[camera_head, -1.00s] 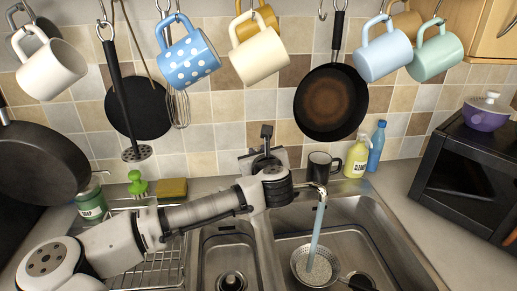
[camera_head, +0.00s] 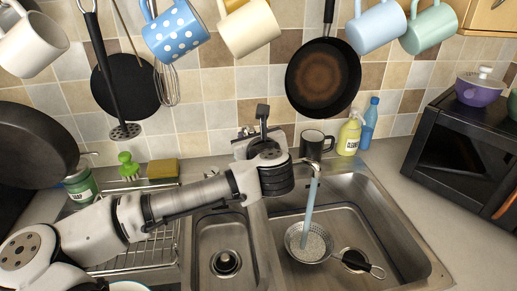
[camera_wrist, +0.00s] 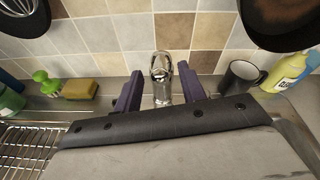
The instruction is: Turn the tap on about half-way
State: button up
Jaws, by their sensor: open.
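The chrome tap (camera_wrist: 161,75) stands behind the sink, seen from above between my gripper's two purple fingers in the wrist view. My gripper (camera_wrist: 160,88) is open, one finger on each side of the tap; I cannot tell whether either touches it. In the head view the spout end (camera_head: 312,164) shows just right of my wrist, which hides most of the tap. A pale blue stream of water (camera_head: 312,197) falls from it into a metal strainer (camera_head: 293,246) in the right basin.
A black mug (camera_head: 312,144), yellow cleaner bottle (camera_head: 349,137) and blue bottle (camera_head: 370,122) stand right of the tap. A sponge (camera_head: 163,169), green brush (camera_head: 127,165) and soap jar (camera_head: 82,189) stand left. Mugs and pans hang above.

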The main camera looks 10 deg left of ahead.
jog(key=b+v, duration=0.2)
jog(key=v, duration=0.7)
jog(key=shift+s+f, duration=0.1)
